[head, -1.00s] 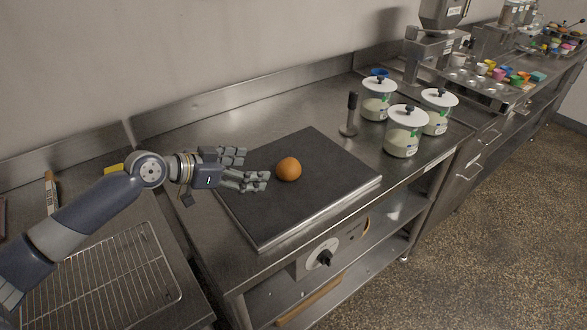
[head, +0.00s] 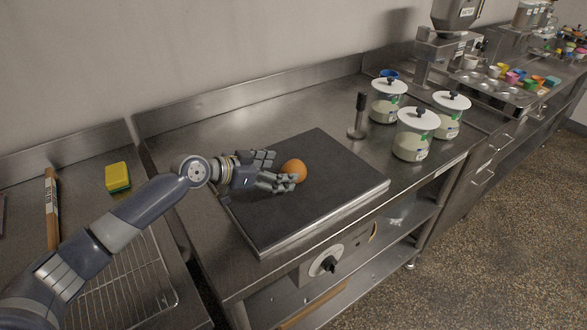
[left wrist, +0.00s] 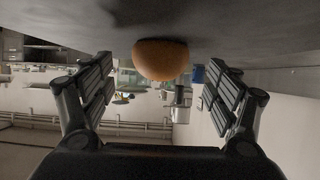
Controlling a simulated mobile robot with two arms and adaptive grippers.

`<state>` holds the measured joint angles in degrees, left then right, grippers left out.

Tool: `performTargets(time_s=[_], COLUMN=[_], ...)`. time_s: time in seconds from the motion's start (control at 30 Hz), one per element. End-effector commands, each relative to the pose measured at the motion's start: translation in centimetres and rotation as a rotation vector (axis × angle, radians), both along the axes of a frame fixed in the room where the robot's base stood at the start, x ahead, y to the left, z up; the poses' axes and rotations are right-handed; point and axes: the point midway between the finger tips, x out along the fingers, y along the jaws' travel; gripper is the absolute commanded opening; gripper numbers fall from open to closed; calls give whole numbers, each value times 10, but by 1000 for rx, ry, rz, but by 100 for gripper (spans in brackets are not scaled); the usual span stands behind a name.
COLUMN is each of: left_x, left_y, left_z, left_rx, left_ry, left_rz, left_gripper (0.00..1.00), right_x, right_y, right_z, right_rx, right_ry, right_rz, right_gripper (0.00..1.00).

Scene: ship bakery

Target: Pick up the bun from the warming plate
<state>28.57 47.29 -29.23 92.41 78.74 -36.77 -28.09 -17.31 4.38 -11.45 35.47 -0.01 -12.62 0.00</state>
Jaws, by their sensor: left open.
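The round orange-brown bun (head: 294,169) rests on the dark warming plate (head: 325,205), towards its back left part. My left gripper (head: 277,170) comes in from the left, low over the plate. It is open, with its fingers reaching around the near left side of the bun. In the left wrist view the bun (left wrist: 161,60) sits between and beyond the two spread fingers (left wrist: 160,90), nearer the top of the picture. Clear gaps show between each finger and the bun there. My right gripper is not in view.
Several white-lidded jars (head: 415,134) and a dark-handled tamper (head: 358,116) stand right of the plate. At the left are a wire rack (head: 125,285), a yellow-green sponge (head: 118,177) and a wooden-handled tool (head: 51,210). The front right of the plate is clear.

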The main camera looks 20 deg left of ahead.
Motion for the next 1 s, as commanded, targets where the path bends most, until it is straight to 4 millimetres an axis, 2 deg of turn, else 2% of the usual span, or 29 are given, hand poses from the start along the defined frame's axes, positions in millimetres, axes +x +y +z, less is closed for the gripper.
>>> performTargets(time_s=[0.1, 0.23, 0.57, 0.6, 0.77, 0.8, 1.0], left_x=[14, 25, 30, 29, 29, 29, 29], left_y=[-11, -19, -22, -22, -22, -22, -22], left_z=[1, -8, -13, -13, -13, -13, -13], left_rx=[-3, -3, 0, 0, 0, 0, 0], left_ry=[1, 1, 0, 0, 0, 0, 0], left_rz=[-1, -1, 0, 0, 0, -1, 0], left_gripper=[81, 81, 81, 76, 40, 36, 36], right_x=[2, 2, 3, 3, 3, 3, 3], right_y=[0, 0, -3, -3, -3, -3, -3], right_z=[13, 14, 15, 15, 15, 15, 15], right_rx=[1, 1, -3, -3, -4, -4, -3], right_ry=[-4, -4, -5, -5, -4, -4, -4], right_rz=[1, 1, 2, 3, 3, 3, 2], right_gripper=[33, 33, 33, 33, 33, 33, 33])
